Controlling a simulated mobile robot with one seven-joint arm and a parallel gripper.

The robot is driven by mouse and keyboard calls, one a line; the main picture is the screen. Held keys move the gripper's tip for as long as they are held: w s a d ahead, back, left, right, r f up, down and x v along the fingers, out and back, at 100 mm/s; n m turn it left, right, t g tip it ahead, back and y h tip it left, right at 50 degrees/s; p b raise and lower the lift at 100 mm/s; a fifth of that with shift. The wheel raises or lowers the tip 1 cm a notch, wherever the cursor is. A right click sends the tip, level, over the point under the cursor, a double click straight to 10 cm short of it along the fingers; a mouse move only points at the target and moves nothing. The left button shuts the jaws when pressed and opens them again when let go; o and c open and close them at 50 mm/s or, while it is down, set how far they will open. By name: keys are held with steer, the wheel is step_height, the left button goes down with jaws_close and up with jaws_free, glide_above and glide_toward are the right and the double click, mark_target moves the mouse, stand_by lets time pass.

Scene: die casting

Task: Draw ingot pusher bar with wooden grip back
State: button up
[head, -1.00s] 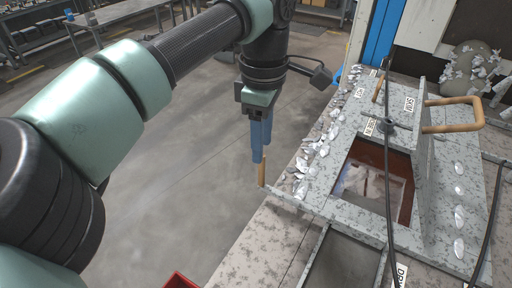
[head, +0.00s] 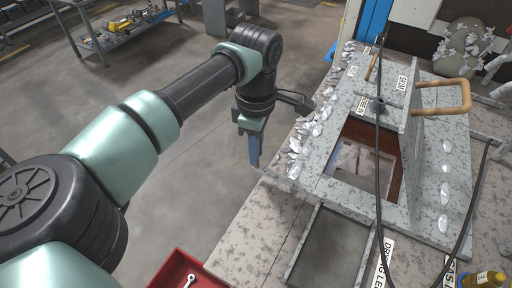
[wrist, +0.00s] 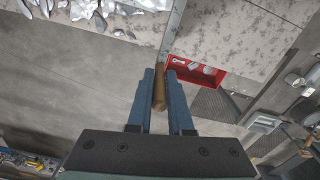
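The wooden grip (wrist: 159,92) of the ingot pusher bar stands between the two blue fingers of my gripper (wrist: 160,75) in the wrist view. The fingers are apart, one on each side of the grip, with a thin gap seeming to show at the right. Contact at the tips is unclear. The thin grey bar (wrist: 173,28) runs away from the grip toward the top of the wrist view. In the head view my gripper (head: 254,165) points down just left of the furnace top's edge, and its fingers hide the grip.
The speckled furnace top (head: 322,196) has an open well (head: 360,165) and an upright lid with a wooden handle (head: 468,95). Metal pieces (head: 300,145) lie along its left edge. A red tray (head: 182,270) is at the bottom. Dark cables cross the right.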

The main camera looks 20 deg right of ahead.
jaws_close()
steer(key=shift+a+f, duration=0.1)
stand_by(1.1)
